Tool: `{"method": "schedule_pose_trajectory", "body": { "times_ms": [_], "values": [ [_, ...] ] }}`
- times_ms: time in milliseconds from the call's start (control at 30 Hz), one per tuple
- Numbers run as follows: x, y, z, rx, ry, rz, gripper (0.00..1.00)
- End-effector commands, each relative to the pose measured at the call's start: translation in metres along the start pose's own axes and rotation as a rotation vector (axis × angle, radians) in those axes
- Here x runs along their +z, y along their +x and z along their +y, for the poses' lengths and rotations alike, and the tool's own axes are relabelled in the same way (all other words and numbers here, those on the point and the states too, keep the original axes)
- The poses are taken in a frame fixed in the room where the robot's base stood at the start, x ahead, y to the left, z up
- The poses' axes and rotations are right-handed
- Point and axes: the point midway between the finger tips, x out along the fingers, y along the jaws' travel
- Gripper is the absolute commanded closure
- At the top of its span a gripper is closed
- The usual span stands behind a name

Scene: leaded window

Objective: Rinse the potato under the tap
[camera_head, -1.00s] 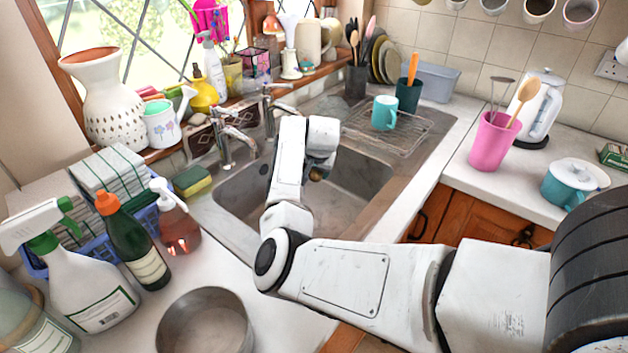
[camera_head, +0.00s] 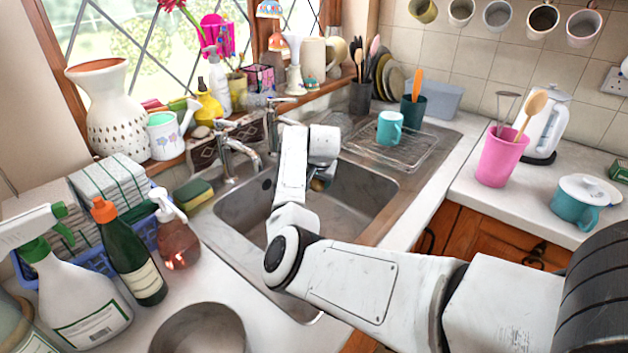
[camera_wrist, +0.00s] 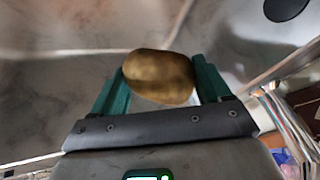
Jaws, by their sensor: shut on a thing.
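The brown potato (camera_wrist: 160,77) sits between the two green fingers of my gripper (camera_wrist: 160,85) in the wrist view. My gripper is shut on it and holds it over the sink basin (camera_head: 345,205). In the head view only a small part of the potato (camera_head: 318,184) shows below my wrist; my arm hides most of the gripper. The chrome tap (camera_head: 235,150) stands at the sink's back left edge, left of my wrist. A second tap (camera_head: 275,115) stands farther along the same edge. I cannot see any water running.
A green bottle (camera_head: 130,250), a soap dispenser (camera_head: 178,235) and a metal bowl (camera_head: 200,330) stand on the left counter. A sponge (camera_head: 193,193) lies near the sink. A teal mug (camera_head: 389,128) stands on the drainer rack (camera_head: 415,150) at the right.

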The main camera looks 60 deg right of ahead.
Motion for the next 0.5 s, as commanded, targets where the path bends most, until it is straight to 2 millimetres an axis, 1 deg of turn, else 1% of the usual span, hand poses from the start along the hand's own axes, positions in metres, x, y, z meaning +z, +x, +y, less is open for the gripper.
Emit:
{"method": "schedule_pose_trajectory", "body": {
  "times_ms": [200, 500],
  "values": [
    [-0.001, -0.001, 0.001, 0.000, 0.000, 0.000, 0.56],
    [-0.005, -0.001, 0.010, 0.001, 0.000, 0.001, 0.56]
  ]
}}
